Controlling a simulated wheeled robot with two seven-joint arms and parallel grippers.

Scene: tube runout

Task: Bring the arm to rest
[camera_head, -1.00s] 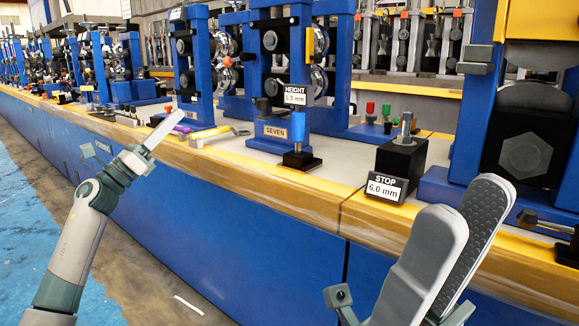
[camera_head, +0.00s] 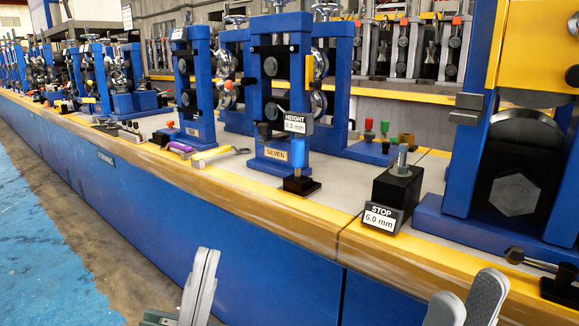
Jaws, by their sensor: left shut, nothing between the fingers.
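My left gripper (camera_head: 206,254) stands at the bottom of the head view, left of centre, in front of the bench's blue side. Its two grey fingers point up and lie against each other, with nothing between them. The lower parts of both grippers are cut off by the frame.
The long blue bench (camera_head: 265,275) has a wooden front edge (camera_head: 240,195). Open floor (camera_head: 50,235) lies at left.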

